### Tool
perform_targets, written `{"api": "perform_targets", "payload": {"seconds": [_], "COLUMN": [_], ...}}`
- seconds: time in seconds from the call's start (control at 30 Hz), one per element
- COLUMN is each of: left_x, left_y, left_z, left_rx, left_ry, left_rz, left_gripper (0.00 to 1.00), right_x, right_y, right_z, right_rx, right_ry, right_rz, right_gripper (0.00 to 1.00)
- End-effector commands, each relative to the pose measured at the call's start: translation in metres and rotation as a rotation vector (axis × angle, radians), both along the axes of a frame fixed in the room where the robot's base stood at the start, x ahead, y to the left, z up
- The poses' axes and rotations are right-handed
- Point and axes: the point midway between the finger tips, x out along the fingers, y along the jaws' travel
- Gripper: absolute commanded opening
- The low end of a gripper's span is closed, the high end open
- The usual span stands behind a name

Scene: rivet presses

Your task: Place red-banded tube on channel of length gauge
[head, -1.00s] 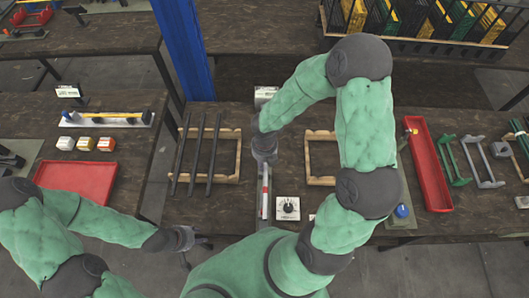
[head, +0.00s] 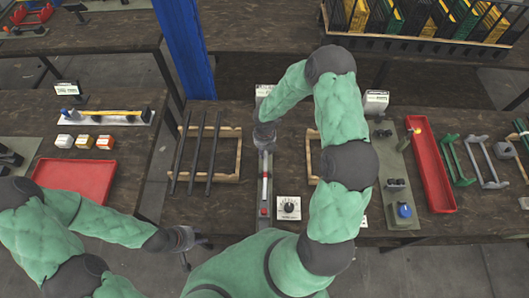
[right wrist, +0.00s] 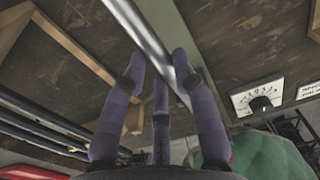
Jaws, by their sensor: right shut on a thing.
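In the head view my right gripper (head: 264,148) is above the narrow grey length gauge (head: 264,222) at the table's middle. In the right wrist view its fingers (right wrist: 162,75) are closed around a silver tube (right wrist: 140,28), which runs diagonally between them. In the head view the tube (head: 265,182) lies lengthwise over the gauge. I cannot tell whether it rests in the channel. Red shows at the near end; the fingers and arm hide the far part. My left gripper (head: 190,243) is empty, its fingers spread, near the table's front edge.
A wooden frame with dark rods (head: 205,150) stands left of the gauge. A dial box (head: 289,208) stands close on its right. Another wooden frame (head: 313,150) is partly behind my right arm. A red tray (head: 430,165) lies further right, and another red tray (head: 75,183) far left.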

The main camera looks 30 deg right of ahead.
Motion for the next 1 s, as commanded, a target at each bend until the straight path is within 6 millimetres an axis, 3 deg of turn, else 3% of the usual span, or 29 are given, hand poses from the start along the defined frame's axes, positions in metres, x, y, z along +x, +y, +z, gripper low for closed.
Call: {"api": "perform_targets", "payload": {"seconds": [0.1, 0.47, 0.5, 0.57, 1.0], "left_x": [-0.0001, 0.0000, 0.0000, 0.0000, -0.0001], "left_y": [0.0000, 0.0000, 0.0000, 0.0000, 0.0000], "left_z": [-0.0048, -0.0057, -0.0056, -0.0053, -0.0023], "left_rx": [0.000, 0.000, 0.000, 0.000, 0.000], "left_ry": [0.000, 0.000, 0.000, 0.000, 0.000], "left_rz": [0.000, 0.000, 0.000, 0.000, 0.000], "left_gripper": [0.40, 0.40, 0.40, 0.40, 0.40], "right_x": [0.0013, 0.0011, 0.0003, 0.0002, 0.0005], "right_y": [-0.0004, -0.0003, 0.0001, 0.0001, -0.0001], "right_z": [-0.0123, -0.0148, -0.0155, -0.0151, -0.0087], "right_rx": [-0.001, -0.001, 0.000, 0.000, 0.000], "right_ry": [-0.003, -0.003, -0.001, -0.001, -0.002], "right_rz": [0.000, -0.001, 0.000, 0.000, 0.000], "right_gripper": [0.00, 0.00, 0.34, 0.51, 0.52]}}
